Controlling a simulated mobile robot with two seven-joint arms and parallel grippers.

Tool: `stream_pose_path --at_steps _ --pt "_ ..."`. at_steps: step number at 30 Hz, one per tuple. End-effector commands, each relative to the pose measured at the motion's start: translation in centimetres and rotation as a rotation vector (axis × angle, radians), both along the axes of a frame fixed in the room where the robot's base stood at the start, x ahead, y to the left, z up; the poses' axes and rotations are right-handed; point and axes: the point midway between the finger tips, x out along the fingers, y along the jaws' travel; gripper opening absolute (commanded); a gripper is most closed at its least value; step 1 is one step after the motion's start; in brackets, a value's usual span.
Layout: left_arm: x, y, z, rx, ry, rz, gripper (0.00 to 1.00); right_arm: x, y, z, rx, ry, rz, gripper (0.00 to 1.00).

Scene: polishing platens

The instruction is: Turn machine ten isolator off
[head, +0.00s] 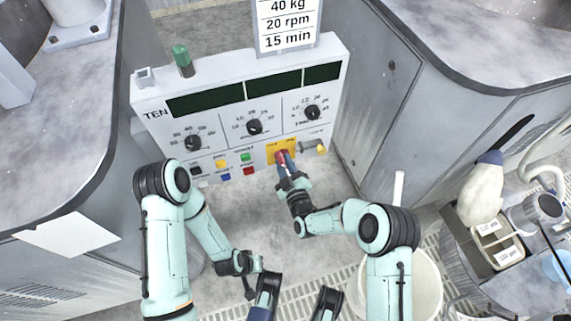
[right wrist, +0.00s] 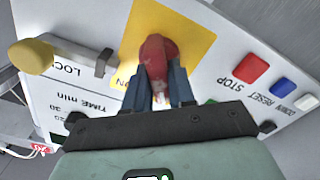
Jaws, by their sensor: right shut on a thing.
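The machine panel marked TEN (head: 240,112) stands tilted in the middle of the head view. Its isolator is a red handle (right wrist: 153,50) on a yellow plate (right wrist: 192,42) at the panel's lower right; the plate also shows in the head view (head: 271,150). My right gripper (head: 284,166) is shut on the red handle, one blue finger on each side in the right wrist view (right wrist: 160,88). Part of an ON label shows beside the handle; I cannot tell its exact setting. My left gripper (head: 252,285) hangs low, away from the panel; its fingers are unclear.
A yellow-knobbed lock lever (right wrist: 32,57) sits beside the isolator. A red STOP button (right wrist: 251,68) and a blue RESET button (right wrist: 283,86) are on the other side. Three black dials (head: 254,127) are above. Grey cabinets (head: 375,85) flank the panel; a white bucket (head: 425,285) stands at right.

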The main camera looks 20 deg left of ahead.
Motion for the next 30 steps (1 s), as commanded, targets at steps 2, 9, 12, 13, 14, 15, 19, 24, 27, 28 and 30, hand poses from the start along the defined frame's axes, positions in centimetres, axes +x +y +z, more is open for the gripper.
stream_pose_path --at_steps 2,9,12,13,14,15,19,24,27,28,30 --pt "0.17 0.09 -0.16 0.002 -0.004 0.002 0.0 -0.06 0.03 -0.13 -0.041 -0.025 0.001 0.0" --pt "0.46 0.23 -0.32 0.006 -0.012 0.005 0.0 -0.04 -0.01 -0.16 -0.123 -0.079 0.0 0.0" --pt "0.52 0.26 -0.36 0.007 -0.014 0.005 0.0 -0.05 -0.01 -0.16 -0.14 -0.091 -0.001 0.0" --pt "0.54 0.27 -0.36 0.007 -0.014 0.006 0.0 -0.05 -0.01 -0.16 -0.143 -0.093 -0.001 0.0" --pt "0.54 0.28 -0.37 0.007 -0.014 0.006 0.0 -0.05 -0.01 -0.16 -0.147 -0.095 -0.001 0.0" --pt "0.55 0.28 -0.37 0.007 -0.014 0.006 0.0 -0.05 -0.02 -0.17 -0.149 -0.097 -0.001 0.0" --pt "0.56 0.28 -0.37 0.007 -0.015 0.006 0.0 -0.05 -0.03 -0.17 -0.155 -0.101 -0.001 0.0" --pt "0.56 0.27 -0.36 0.007 -0.014 0.006 0.0 -0.04 -0.04 -0.19 -0.156 -0.102 -0.001 0.0" --pt "0.56 0.27 -0.36 0.007 -0.014 0.006 0.0 -0.04 -0.04 -0.19 -0.156 -0.102 -0.001 0.0" --pt "0.55 0.27 -0.36 0.007 -0.014 0.006 0.0 -0.04 -0.04 -0.19 -0.156 -0.102 -0.001 0.27" --pt "0.55 0.27 -0.36 0.007 -0.014 0.006 0.0 -0.05 -0.04 -0.19 -0.156 -0.102 -0.001 0.45"
